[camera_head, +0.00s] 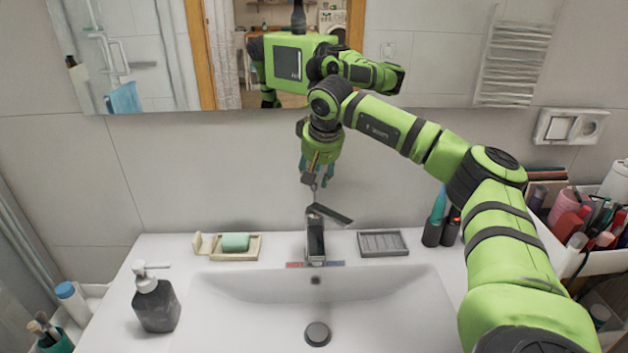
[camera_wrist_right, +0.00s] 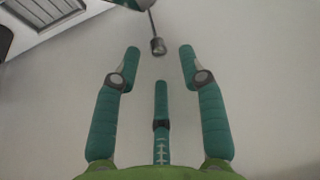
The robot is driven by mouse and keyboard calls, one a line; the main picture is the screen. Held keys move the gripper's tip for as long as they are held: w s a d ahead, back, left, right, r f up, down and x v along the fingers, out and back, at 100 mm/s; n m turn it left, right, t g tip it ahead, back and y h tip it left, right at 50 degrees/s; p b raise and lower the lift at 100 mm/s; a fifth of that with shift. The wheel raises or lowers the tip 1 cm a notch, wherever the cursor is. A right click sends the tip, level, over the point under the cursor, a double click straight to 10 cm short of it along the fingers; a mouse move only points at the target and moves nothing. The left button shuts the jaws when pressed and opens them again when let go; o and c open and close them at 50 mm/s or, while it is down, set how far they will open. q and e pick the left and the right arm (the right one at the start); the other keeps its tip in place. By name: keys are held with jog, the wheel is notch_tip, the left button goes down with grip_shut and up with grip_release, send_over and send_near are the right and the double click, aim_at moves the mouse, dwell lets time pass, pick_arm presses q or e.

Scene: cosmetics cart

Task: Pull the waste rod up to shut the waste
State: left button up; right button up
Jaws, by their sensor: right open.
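The waste rod is a thin metal rod with a small knob (camera_wrist_right: 158,46). It rises behind the grey tap (camera_head: 316,240), and in the head view its upper part is close to my gripper. My right gripper (camera_head: 318,178) points down above the tap. In the right wrist view its teal fingers (camera_wrist_right: 160,56) are spread open, with the knob in line with the gap near the fingertips. No finger visibly touches the knob. The round waste plug (camera_head: 317,334) sits in the basin; its exact height is unclear. My left gripper is not in view.
A soap dish with green soap (camera_head: 236,242) and a grey slatted dish (camera_head: 382,243) flank the tap. A dark soap dispenser (camera_head: 156,305) stands at left. A toothbrush holder (camera_head: 433,232) and a cosmetics bin (camera_head: 560,235) are at right. A mirror (camera_head: 430,60) hangs behind.

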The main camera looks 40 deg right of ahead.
jog(key=x, duration=0.2)
jog(key=shift+w+d+f+p, duration=0.1)
jog(key=shift+f+p, duration=0.2)
jog(key=shift+f, duration=0.05)
jog(key=shift+w+f, duration=0.1)
jog(key=shift+f, duration=0.05)
jog(key=shift+c, duration=0.8)
jog(key=c, duration=0.7)
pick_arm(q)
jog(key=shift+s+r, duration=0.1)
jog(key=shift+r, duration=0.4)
